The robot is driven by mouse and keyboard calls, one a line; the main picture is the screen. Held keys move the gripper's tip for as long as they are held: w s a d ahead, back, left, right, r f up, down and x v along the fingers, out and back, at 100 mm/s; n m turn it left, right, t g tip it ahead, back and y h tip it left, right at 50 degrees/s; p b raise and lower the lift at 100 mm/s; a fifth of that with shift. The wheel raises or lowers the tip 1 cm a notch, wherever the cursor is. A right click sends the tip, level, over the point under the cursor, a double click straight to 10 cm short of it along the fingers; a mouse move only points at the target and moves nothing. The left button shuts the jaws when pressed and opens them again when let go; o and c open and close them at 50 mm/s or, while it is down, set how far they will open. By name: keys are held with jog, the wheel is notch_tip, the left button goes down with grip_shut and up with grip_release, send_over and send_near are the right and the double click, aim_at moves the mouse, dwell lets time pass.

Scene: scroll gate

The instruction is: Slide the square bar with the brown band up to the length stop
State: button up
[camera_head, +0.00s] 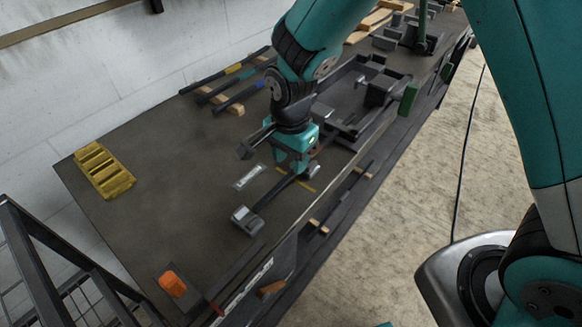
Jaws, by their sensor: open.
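My gripper (291,168) is open and points down, low over the dark bench. A dark bar (272,194) lies on the bench under it and runs from beneath the fingers down-left to a small grey metal block (247,220). The block may be the length stop; I cannot tell whether the bar's end touches it. No brown band is clear on this bar, and part of the bar is hidden by my gripper. I cannot tell whether the fingers straddle the bar or touch it.
Several bars with yellow (232,69), green and blue bands (259,84) lie on wood at the back. A yellow slotted block (102,170) stands left, an orange block (172,284) at the near end. Dark vice-like fixtures (380,90) stand right of my arm. The bench's left middle is clear.

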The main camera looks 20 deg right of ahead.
aim_at(259, 204)
jog(key=shift+f, duration=2.15)
jog(key=shift+c, duration=0.3)
grip_shut()
jog(key=shift+a, duration=0.1)
jog(key=shift+s+a+p, duration=0.15)
jog(key=shift+s+a, duration=0.85)
jog(key=shift+a, duration=0.35)
jog(key=shift+s+a+p, duration=0.15)
jog(key=shift+s+a, duration=0.8)
jog(key=shift+a, duration=0.35)
jog(key=shift+s+a+p, duration=0.15)
jog(key=shift+s+a, duration=0.85)
jog(key=shift+a, duration=0.35)
jog(key=shift+o, duration=0.2)
grip_release()
